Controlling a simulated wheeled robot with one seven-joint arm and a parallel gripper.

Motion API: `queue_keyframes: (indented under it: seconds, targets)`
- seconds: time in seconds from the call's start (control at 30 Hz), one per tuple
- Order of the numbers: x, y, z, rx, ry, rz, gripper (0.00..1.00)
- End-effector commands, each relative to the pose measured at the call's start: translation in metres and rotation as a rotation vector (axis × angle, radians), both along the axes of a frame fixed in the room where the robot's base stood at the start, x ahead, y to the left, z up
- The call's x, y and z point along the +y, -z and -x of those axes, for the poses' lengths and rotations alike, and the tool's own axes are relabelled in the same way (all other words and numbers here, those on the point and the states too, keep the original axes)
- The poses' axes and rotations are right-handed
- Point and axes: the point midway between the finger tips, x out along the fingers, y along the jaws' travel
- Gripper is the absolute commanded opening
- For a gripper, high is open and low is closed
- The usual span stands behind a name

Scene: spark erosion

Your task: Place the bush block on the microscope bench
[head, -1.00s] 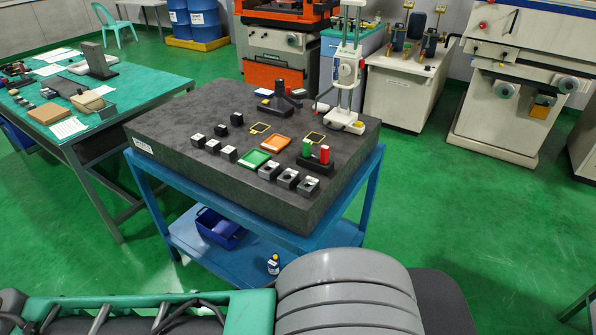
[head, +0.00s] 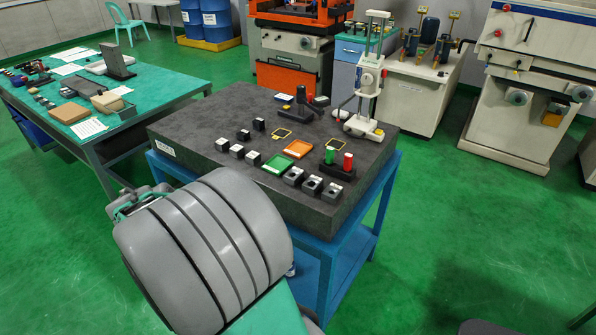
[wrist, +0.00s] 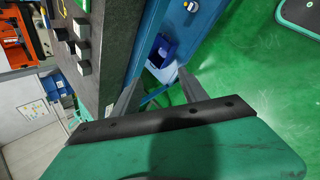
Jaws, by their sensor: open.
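Three grey blocks with round holes in their faces stand at the front right of the dark stone plate (head: 190,125): a left one (head: 293,176), a middle one (head: 312,185) and a right one (head: 332,191). I cannot tell which block is the bush block. A green-topped bench (head: 170,92) stands at the left with a grey upright stand (head: 117,62) on it; I cannot tell whether it is the microscope bench. My gripper (wrist: 157,80) is open and empty in the wrist view, beside the plate's edge and above the blue trolley's lower shelf. The head view does not show its fingers.
Smaller dark blocks (head: 237,151), a green tray (head: 277,165), an orange tray (head: 299,149), a red-and-green pin holder (head: 338,168) and a white column instrument (head: 366,90) share the plate. A blue bin (wrist: 161,50) is below. Green floor lies open at right.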

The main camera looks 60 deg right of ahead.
Motion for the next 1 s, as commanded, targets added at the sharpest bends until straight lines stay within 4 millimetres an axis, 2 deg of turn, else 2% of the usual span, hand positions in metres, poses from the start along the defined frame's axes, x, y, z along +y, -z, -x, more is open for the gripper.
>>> queue_keyframes:
  seconds: [0.03,0.1,0.2,0.23,0.3,0.4,0.67,0.83,1.0]
  targets:
    - [-0.050,0.001,0.017,0.141,-0.044,0.119,0.51]
    - [-0.111,0.001,0.046,0.374,-0.133,0.283,0.51]
    - [-0.169,-0.001,0.085,0.694,-0.241,0.429,0.51]
    - [-0.180,-0.002,0.094,0.773,-0.267,0.455,0.51]
    - [-0.198,-0.004,0.111,0.913,-0.312,0.494,0.51]
    - [-0.211,-0.004,0.121,1.008,-0.343,0.516,0.51]
    - [-0.245,0.007,0.126,1.016,-0.347,0.516,0.51]
    - [-0.274,0.018,0.128,1.014,-0.347,0.516,0.51]
    - [-0.281,0.022,0.128,1.011,-0.349,0.519,0.51]
